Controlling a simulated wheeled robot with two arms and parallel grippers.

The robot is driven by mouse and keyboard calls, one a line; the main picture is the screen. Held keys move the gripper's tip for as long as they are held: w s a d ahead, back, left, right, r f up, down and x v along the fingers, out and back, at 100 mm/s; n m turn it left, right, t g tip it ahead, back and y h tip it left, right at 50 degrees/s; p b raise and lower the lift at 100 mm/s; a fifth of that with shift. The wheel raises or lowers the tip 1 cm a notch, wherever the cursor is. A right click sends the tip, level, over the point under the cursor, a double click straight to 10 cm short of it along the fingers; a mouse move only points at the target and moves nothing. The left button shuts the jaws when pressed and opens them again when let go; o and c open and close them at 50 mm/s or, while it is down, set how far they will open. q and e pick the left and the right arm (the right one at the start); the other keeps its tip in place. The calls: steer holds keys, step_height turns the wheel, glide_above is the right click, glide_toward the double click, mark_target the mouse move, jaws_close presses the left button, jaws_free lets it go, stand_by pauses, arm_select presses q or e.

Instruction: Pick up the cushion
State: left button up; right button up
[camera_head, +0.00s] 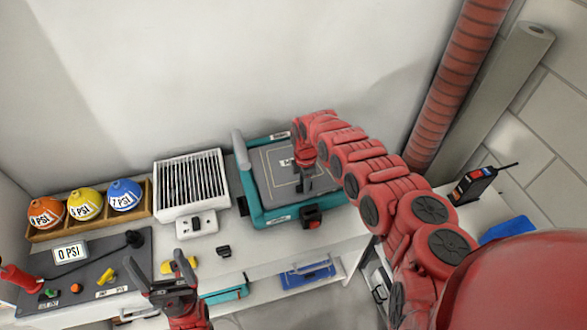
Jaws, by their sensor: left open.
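A flat grey square pad (268,178) with a pale square outline lies in a teal tray (262,222) on the white bench; it looks like the cushion, but I cannot be sure. My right arm reaches over from the right, and my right gripper (304,183) points down at the pad's right part, covering some of it. Its fingers are small and dark, and I cannot tell whether they grip the pad. My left gripper (163,270) is open at the bench's front edge, well left of the pad, with a yellow object (180,265) behind its fingers.
A white grilled box (191,182) stands left of the tray. Orange, yellow and blue PSI balls (84,204) sit in a wooden rack. A grey panel (100,262) lies at the front left. A black radio-like device (474,186) and red pipe (456,85) are at the right.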

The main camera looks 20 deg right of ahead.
jaws_close()
stand_by(1.1)
